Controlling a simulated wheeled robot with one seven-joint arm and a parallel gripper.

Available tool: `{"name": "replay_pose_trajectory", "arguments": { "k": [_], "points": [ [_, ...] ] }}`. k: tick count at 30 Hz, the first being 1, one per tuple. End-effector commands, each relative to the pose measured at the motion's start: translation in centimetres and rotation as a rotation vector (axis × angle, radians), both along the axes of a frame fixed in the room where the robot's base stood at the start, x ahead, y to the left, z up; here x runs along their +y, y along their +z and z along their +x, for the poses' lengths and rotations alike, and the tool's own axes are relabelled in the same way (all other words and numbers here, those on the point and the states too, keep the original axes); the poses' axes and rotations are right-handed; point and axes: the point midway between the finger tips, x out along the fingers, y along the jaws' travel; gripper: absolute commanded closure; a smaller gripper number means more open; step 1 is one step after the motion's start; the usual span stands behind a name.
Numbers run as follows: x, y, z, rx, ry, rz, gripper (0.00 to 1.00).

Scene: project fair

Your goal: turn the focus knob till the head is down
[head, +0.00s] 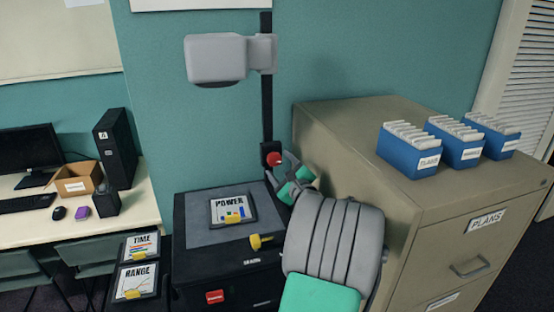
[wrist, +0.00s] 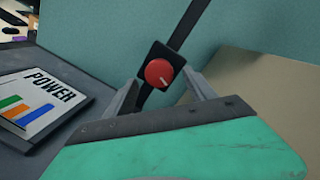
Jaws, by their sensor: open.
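The red focus knob (head: 273,159) sits on a black block on the dark upright post (head: 266,100) of the overhead projector. In the wrist view the knob (wrist: 159,73) shows a light mark on its face. The grey projector head (head: 216,59) is at the top of the post, high above the projector base (head: 187,237). My gripper (head: 284,170) is close to the knob, to its lower right in the head view. In the wrist view my gripper (wrist: 165,90) has its two fingers apart, one on each side of the knob. I cannot tell whether they touch it.
A beige filing cabinet (head: 420,215) with blue file boxes (head: 408,160) stands close on the right. A desk (head: 140,200) with a computer is at left.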

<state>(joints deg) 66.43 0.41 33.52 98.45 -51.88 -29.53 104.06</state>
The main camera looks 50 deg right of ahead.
Motion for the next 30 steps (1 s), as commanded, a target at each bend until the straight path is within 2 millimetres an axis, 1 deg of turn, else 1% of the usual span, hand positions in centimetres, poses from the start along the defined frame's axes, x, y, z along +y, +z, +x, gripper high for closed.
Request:
{"name": "replay_pose_trajectory", "arguments": {
  "k": [1, 5, 13, 14, 30],
  "points": [
    [-0.3, 0.2, 0.9, 0.002, 0.004, 0.001, 0.36],
    [-0.9, 0.1, 2.3, 0.002, 0.001, 0.000, 0.36],
    [-1.0, 0.0, 2.6, 0.001, 0.001, -0.002, 0.36],
    [-1.0, 0.0, 2.6, 0.001, 0.001, -0.002, 0.37],
    [-1.0, 0.0, 2.5, 0.003, 0.001, -0.002, 0.81]
  ]
}}
